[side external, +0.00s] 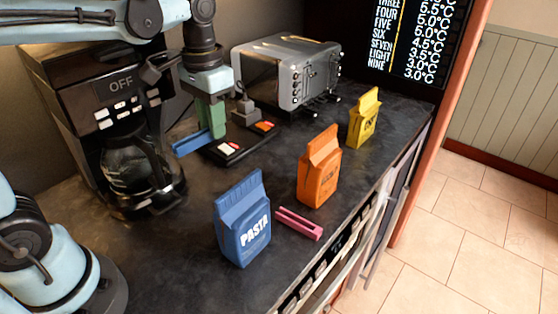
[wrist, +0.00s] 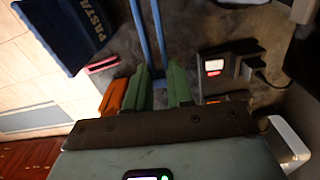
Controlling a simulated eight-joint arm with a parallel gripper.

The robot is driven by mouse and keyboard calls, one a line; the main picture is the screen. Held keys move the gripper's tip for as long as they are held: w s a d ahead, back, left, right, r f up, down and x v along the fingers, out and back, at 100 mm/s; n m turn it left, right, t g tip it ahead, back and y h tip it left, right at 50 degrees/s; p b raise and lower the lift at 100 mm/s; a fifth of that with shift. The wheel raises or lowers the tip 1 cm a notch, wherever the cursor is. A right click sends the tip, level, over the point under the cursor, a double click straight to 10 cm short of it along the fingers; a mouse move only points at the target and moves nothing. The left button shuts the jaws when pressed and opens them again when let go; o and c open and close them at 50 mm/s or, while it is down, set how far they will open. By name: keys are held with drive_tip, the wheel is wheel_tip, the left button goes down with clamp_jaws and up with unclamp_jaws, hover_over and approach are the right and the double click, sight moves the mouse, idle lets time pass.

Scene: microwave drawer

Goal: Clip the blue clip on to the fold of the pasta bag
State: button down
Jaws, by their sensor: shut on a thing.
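The blue pasta bag (side external: 243,222), marked PASTA, stands upright on the dark counter at the front, with a folded top. Its lettered side is cut by the upper left of the wrist view (wrist: 65,30). My gripper (side external: 212,128) has green fingers and is behind the bag, in front of the toaster oven. It is shut on the blue clip (side external: 188,144), which sticks out to the left toward the coffee maker. In the wrist view, the clip's two long bars (wrist: 141,32) extend away from between my fingers (wrist: 161,76). The bag and the clip are well apart.
An orange bag (side external: 319,172) and a yellow bag (side external: 363,121) stand along the counter's right. A pink clip (side external: 299,223) lies beside the pasta bag. A black tray (side external: 222,157) lies near my gripper. The coffee maker (side external: 125,130) is left, the toaster oven (side external: 290,70) behind.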

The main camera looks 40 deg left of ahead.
drive_tip(key=s+d+r+n, duration=0.1)
drive_tip(key=d+r, duration=0.5)
drive_tip(key=d, duration=0.6)
drive_tip(key=shift+d+r, duration=0.3)
drive_tip(key=shift+f, duration=0.1)
drive_tip(key=shift+f, duration=3.1)
drive_tip(key=shift+f, duration=1.6)
idle(0.4)
drive_tip(key=shift+c, duration=2.2)
unclamp_jaws()
drive_tip(key=shift+r, duration=0.1)
